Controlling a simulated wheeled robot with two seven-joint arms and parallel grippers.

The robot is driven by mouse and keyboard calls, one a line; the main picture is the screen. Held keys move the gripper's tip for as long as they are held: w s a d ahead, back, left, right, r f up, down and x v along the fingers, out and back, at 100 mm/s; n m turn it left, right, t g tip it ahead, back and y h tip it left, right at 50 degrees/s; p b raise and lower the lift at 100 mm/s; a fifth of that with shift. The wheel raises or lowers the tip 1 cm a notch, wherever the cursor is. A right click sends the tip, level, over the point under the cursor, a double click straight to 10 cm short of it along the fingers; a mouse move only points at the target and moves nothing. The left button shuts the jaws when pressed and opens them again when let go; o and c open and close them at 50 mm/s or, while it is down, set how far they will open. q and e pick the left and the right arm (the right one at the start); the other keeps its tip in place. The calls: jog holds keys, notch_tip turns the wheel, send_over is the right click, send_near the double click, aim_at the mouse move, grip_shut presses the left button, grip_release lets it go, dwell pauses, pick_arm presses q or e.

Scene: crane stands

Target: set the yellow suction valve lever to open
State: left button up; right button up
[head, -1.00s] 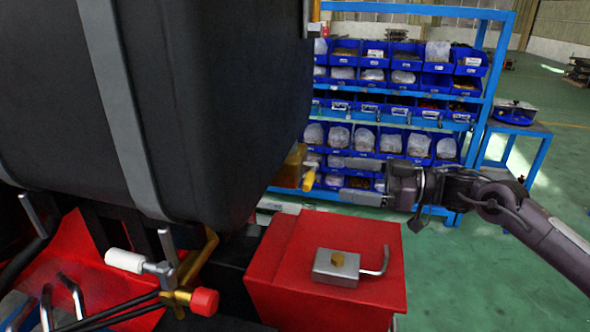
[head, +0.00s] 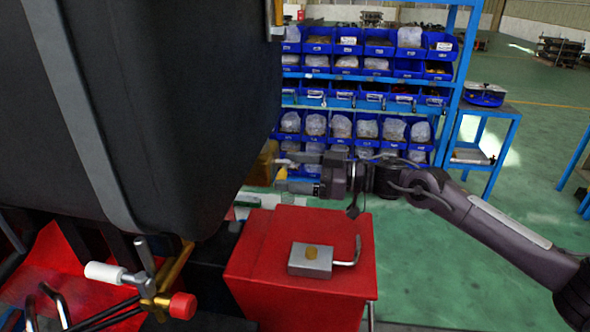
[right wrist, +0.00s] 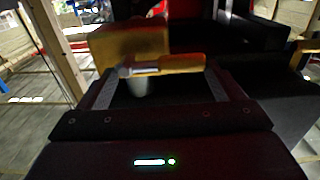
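The yellow lever (head: 281,174) sticks out from a yellow-brown valve block (head: 263,165) beside the big black tank. In the right wrist view the lever handle (right wrist: 168,64) lies across the view near the fingertips, with the block (right wrist: 130,45) behind it. My right gripper (head: 292,173) is open, one finger above the other in the head view, with its tips at the lever. The wrist view shows both fingers (right wrist: 162,80) spread; I cannot tell whether they touch the lever. My left gripper is not in view.
The black tank (head: 150,110) fills the left. A red box (head: 300,250) with a metal block (head: 311,260) stands below the gripper. A white-handled, red-knobbed fitting (head: 150,285) is at lower left. A blue shelf (head: 455,85) of bins stands behind.

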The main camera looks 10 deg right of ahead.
jog(key=c, duration=0.7)
jog(key=shift+c, duration=0.5)
jog(key=shift+w+f+n+b, duration=0.1)
jog(key=shift+f+n+b, duration=0.25)
jog(key=shift+n+b, duration=0.95)
jog(key=shift+f+n+b, duration=0.4)
jog(key=shift+n+b, duration=0.65)
jog(key=shift+b, duration=0.6)
jog(key=shift+w+f+n+b, duration=0.1)
jog(key=shift+f+n+b, duration=0.25)
jog(key=shift+n+b, duration=0.95)
jog(key=shift+s, duration=0.1)
jog(key=o, duration=1.2)
jog(key=shift+c, duration=0.2)
jog(key=shift+d, duration=0.1)
